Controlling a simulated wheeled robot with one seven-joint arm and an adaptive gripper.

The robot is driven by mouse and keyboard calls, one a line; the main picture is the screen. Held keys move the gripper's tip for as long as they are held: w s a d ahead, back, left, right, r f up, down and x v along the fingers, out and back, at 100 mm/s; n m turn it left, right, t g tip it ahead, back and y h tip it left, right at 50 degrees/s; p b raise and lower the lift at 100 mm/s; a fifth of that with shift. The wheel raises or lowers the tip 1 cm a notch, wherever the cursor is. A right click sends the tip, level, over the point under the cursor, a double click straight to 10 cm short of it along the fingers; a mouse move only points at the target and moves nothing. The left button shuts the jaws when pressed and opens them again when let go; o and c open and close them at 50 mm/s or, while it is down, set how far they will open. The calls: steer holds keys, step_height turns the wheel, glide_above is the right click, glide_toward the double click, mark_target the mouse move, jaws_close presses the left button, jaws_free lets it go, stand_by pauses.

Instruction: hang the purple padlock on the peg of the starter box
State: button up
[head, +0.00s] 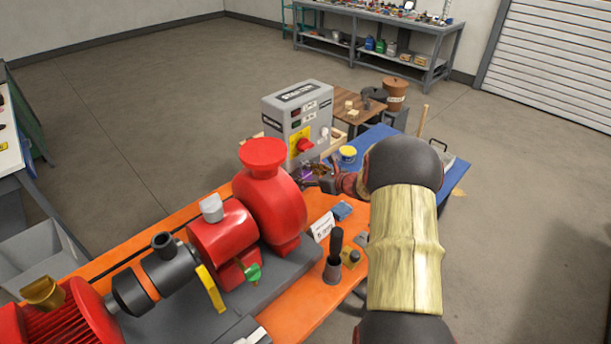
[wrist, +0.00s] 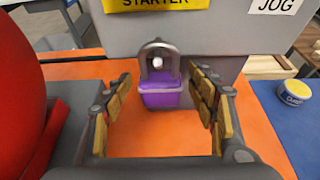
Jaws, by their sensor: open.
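The purple padlock (wrist: 163,93) is upright in front of the grey starter box (wrist: 232,36) in the wrist view. Its grey shackle surrounds the pale round end of the peg (wrist: 157,62). I cannot tell whether the shackle's top touches the peg. My gripper (wrist: 160,86) is open, with one finger left and one right of the padlock and gaps on both sides.
The red pump (head: 270,205) stands close left of my gripper. A blue surface (head: 375,138) with a yellow-lidded tin (head: 348,154) lies to the right. A white sign (head: 322,227) and a black-handled tool (head: 334,255) stand on the orange skid top (head: 312,312).

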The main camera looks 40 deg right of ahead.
steer(key=v, duration=1.2)
